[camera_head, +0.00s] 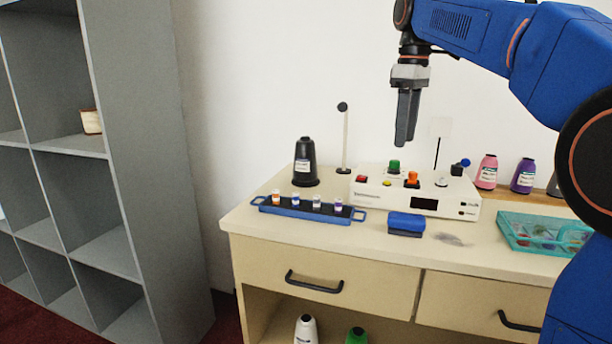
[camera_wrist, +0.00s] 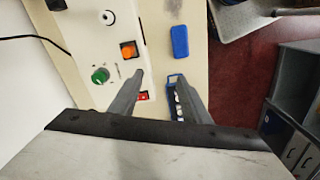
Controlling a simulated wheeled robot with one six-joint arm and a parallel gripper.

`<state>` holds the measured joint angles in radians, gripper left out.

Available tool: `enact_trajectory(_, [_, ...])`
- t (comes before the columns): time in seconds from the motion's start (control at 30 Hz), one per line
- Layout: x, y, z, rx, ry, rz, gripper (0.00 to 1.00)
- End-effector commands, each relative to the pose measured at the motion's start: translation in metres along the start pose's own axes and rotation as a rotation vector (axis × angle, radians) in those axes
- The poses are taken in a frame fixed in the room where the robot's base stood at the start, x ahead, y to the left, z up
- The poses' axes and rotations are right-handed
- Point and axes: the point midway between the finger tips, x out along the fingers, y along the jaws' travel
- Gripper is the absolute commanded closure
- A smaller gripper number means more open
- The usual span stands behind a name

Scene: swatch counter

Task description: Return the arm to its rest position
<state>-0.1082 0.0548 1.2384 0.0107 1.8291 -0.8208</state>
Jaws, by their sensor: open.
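My gripper (camera_head: 406,118) hangs from my blue arm above the white control box (camera_head: 375,197), pointing down, well clear of the counter. In the wrist view my gripper (camera_wrist: 160,80) shows two dark fingers spread apart with nothing between them. The control box also shows below in the wrist view (camera_wrist: 100,40), with its green knob (camera_wrist: 100,75), orange switch (camera_wrist: 128,50) and red button. The blue tray of small vials lies partly hidden behind the right finger there.
The counter (camera_head: 275,233) holds a blue tray (camera_head: 263,209) with several vials, a black bottle (camera_head: 305,160), a thin stand (camera_head: 345,140), a blue block (camera_head: 406,223) beside a grey smudge, a teal tray (camera_head: 510,235), and pink (camera_head: 487,172) and purple (camera_head: 523,177) bottles. Grey shelving (camera_head: 140,150) stands left.

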Motion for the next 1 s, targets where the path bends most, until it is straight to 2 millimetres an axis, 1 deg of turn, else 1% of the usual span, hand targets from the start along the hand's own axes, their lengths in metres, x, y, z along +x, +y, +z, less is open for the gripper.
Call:
enact_trajectory(0.27, [0.017,-0.021,0.029,0.1,0.029,0.031,0.57])
enact_trajectory(0.37, [0.029,-0.034,0.045,0.157,0.047,0.048,0.57])
enact_trajectory(0.47, [0.046,-0.049,0.064,0.226,0.07,0.068,0.57])
enact_trajectory(0.67, [0.087,-0.082,0.102,0.366,0.119,0.104,0.57])
enact_trajectory(0.77, [0.111,-0.098,0.121,0.436,0.145,0.12,0.57])
enact_trajectory(0.97, [0.164,-0.133,0.159,0.573,0.2,0.148,0.57])
enact_trajectory(1.0, [0.175,-0.14,0.166,0.6,0.212,0.153,0.57])
